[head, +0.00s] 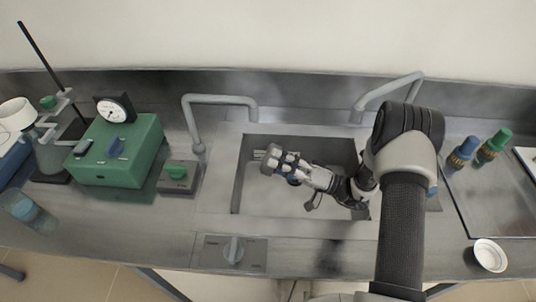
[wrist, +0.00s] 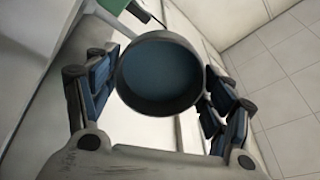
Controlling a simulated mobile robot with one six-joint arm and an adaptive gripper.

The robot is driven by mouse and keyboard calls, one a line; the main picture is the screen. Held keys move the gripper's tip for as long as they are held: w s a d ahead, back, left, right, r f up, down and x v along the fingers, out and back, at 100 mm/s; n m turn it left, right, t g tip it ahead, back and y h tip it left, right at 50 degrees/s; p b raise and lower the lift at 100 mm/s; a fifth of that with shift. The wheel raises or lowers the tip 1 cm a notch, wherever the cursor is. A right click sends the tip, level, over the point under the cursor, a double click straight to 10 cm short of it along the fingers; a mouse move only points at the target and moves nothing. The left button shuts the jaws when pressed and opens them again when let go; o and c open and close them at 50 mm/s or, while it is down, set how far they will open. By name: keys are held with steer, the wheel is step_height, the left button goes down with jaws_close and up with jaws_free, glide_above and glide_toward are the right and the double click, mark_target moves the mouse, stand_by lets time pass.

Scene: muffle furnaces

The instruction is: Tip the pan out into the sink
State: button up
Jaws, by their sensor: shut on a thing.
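The sink (head: 325,148) is a rectangular metal basin in the middle of the counter in the head view. My gripper (head: 285,168) is over the sink, its fingers pointing left. It is shut on the pan (wrist: 160,75), a round, dark grey vessel with a blue-grey inner face, seen between the blue-padded fingers in the wrist view. In the head view the pan (head: 271,157) is small and partly hidden by the fingers. Whether anything is inside it, and its exact tilt, I cannot tell.
Two taps (head: 220,99) (head: 385,88) stand behind the sink. A green box with a gauge (head: 125,150) and a stand are at left. Blue (head: 463,153) and green (head: 493,146) bottles stand on a tray at right. A white dish (head: 490,255) lies at front right.

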steer(key=h+p, duration=0.2)
steer(key=r+g+h+p, duration=0.1)
steer(key=h+p, duration=0.1)
steer(key=p, duration=0.1)
steer(key=g+h+p, duration=0.1)
steer(key=h+p, duration=0.1)
steer(key=shift+r+p, duration=0.25)
steer(key=shift+p, duration=0.15)
stand_by(0.3)
stand_by(0.4)
steer(key=shift+w+a+r+g+h+p, duration=0.15)
steer(key=shift+r+g+h+p, duration=0.1)
steer(key=shift+h+p, duration=0.95)
steer(key=shift+s+a+r+g+h+p, duration=0.1)
steer(key=shift+a+r+g+h+p, duration=0.15)
steer(key=shift+h+p, duration=0.9)
steer(key=shift+w+a+r+g+h+p, duration=0.15)
steer(key=shift+g+h+p, duration=0.15)
steer(key=shift+h+p, duration=0.9)
steer(key=shift+s+h+p, duration=0.1)
steer(key=shift+h+p, duration=0.25)
steer(key=shift+p, duration=0.35)
